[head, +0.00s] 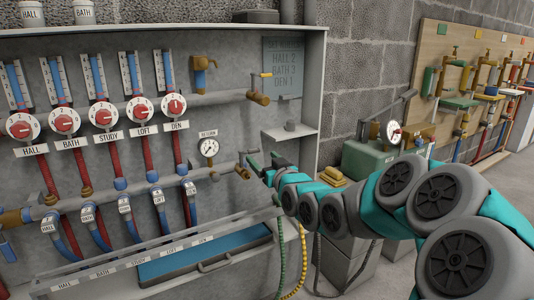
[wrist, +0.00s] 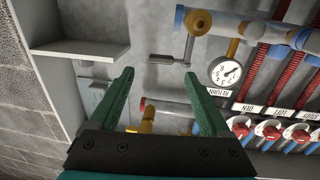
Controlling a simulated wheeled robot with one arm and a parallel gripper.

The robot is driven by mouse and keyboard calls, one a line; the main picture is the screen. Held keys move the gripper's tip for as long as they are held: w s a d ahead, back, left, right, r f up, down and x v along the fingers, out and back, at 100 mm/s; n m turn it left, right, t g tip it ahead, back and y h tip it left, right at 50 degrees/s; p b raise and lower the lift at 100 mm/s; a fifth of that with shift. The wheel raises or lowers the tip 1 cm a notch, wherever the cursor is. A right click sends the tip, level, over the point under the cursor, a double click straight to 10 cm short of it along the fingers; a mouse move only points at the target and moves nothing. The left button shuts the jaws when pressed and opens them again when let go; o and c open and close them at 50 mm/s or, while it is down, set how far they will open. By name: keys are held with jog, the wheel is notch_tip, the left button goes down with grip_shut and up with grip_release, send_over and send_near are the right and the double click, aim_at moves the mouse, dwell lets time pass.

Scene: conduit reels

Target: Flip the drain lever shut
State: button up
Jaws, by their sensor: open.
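A grey crank-shaped lever (wrist: 174,60) sits by the brass end fitting (wrist: 198,22) of the lower pipe, close to the return gauge. I see no drain label on it. In the wrist view, which looks upside down, its handle lies sideways just past my gripper's fingertips (wrist: 158,77). My gripper is open and empty, with its two green fingers spread. I cannot tell whether they touch the handle. In the head view, my gripper (head: 262,166) is beside the brass fitting (head: 243,166), and the lever is partly hidden there.
The return gauge (head: 209,147) is left of the lever. A second valve with an orange-tipped lever (head: 262,76) ends the upper pipe. A small shelf (head: 291,132) juts out at the cabinet's right. A blue-lined tray (head: 205,254) lies below. A green machine (head: 370,165) stands outside.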

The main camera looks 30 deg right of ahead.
aim_at(255, 151)
jog(key=shift+w+d, duration=0.1)
jog(key=shift+w, duration=3.7)
jog(key=shift+r, duration=0.1)
grip_shut()
